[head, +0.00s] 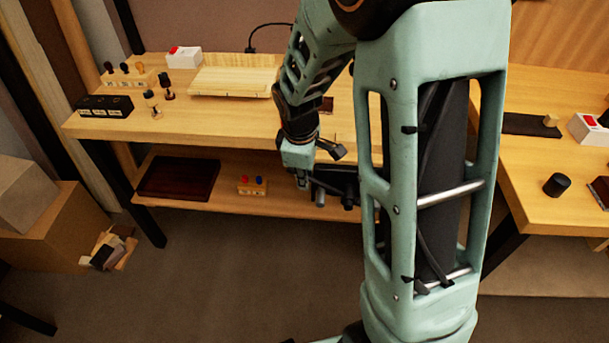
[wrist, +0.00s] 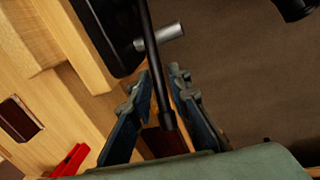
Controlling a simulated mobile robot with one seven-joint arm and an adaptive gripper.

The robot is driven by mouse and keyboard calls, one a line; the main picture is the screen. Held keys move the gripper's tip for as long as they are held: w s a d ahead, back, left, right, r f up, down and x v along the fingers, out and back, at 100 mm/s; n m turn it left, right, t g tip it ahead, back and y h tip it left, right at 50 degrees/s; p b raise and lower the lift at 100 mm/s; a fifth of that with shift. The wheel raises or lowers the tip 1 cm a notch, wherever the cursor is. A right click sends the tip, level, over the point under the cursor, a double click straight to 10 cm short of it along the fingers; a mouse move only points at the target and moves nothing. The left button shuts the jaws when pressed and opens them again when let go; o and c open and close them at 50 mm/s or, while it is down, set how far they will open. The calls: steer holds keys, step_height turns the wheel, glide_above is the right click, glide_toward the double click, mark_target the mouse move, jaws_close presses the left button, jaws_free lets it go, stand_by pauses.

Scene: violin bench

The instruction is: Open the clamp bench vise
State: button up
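The clamp bench vise (head: 338,184) is a dark metal body at the front edge of the far bench, partly hidden behind my arm in the head view. In the wrist view its black body (wrist: 108,35) is at the top, with a silver screw end (wrist: 172,34) and a thin black handle bar (wrist: 152,50) ending in a knob. My gripper (wrist: 163,82) has a blue-grey finger on each side of the bar's lower part. The fingers are partly apart, with narrow gaps beside the bar. In the head view my gripper (head: 302,180) is small beside the vise.
The far bench (head: 225,115) carries a pale wooden board (head: 235,82), a black block (head: 104,106) and small tools. Its lower shelf (head: 215,198) holds a dark red tray (head: 178,178). Another bench (head: 545,175) stands at right. Cardboard boxes (head: 55,225) are at left.

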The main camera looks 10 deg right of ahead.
jaws_close()
stand_by(0.3)
steer(key=shift+f, duration=0.1)
